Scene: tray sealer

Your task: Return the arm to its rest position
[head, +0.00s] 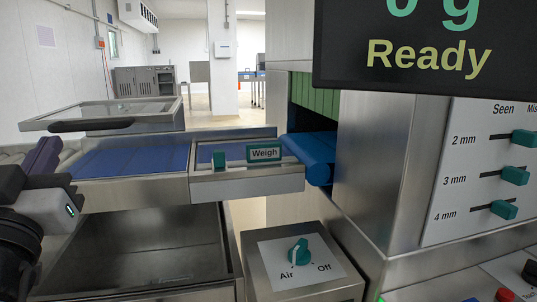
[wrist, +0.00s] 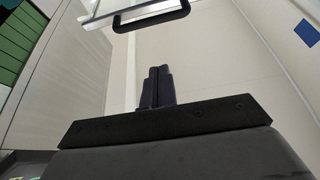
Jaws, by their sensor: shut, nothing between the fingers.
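My gripper (wrist: 156,75) shows in the wrist view with its two dark fingers together and nothing between them. The fingers point up the picture, towards a pale wall and ceiling area. In the head view part of my arm, with a small green light, is at the lower left edge. It is left of the open steel bin and in front of the conveyor's left end. Most of the arm is out of view.
A steel lid with a black handle (head: 90,126) stands above the blue belt (head: 130,162). A "Weigh" platform (head: 246,184) is right of it. An Air knob (head: 299,252), green sliders (head: 515,176) and a "Ready" screen (head: 430,55) are to the right. A steel bin (head: 232,250) lies below.

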